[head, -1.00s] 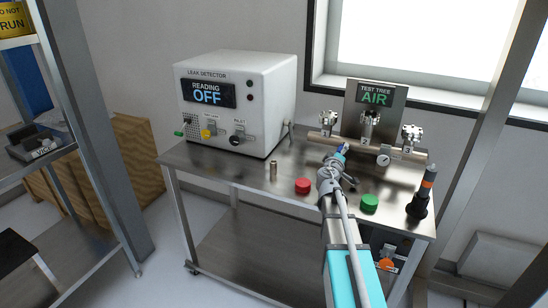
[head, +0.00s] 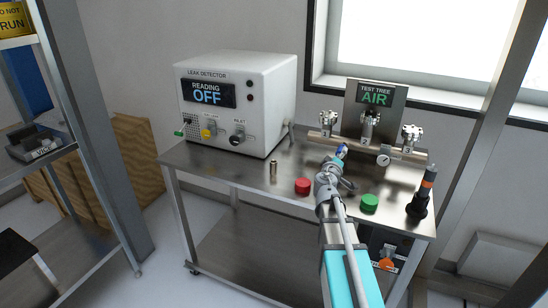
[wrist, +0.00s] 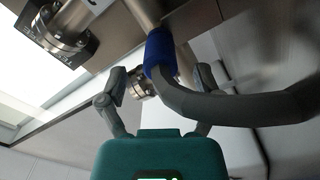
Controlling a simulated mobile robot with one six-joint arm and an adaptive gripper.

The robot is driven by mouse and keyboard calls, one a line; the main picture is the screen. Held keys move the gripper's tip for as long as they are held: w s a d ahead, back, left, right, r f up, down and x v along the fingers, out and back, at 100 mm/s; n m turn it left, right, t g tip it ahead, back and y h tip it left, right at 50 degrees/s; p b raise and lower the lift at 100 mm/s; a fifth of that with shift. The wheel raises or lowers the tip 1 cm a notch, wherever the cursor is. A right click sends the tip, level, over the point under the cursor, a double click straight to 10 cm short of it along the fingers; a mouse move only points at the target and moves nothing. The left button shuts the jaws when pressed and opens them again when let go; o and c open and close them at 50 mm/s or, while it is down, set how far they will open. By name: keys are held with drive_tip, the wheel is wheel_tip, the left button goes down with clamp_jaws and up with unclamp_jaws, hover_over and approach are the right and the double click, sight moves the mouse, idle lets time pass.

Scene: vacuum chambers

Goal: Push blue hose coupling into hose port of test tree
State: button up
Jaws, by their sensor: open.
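The blue hose coupling (head: 342,151) is at the front of the test tree's metal pipe (head: 372,148), below its upright sign. In the wrist view the blue coupling (wrist: 160,52) meets the end of a metal tube (wrist: 143,12), and a grey hose (wrist: 235,104) curves from it to the right. I cannot tell how deeply it is seated. My gripper (wrist: 160,76) is open, with one finger on each side of the coupling and hose and gaps showing. In the head view my gripper (head: 337,164) is just in front of the coupling.
The leak detector (head: 240,105), reading OFF, stands on the left of the metal cart. A brass cylinder (head: 273,171), a red button (head: 303,186), a green button (head: 369,203) and a black handheld tool (head: 420,200) stand near the front. Valve knobs (head: 411,135) rise from the tree.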

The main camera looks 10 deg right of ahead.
drive_tip(key=shift+v, duration=1.95)
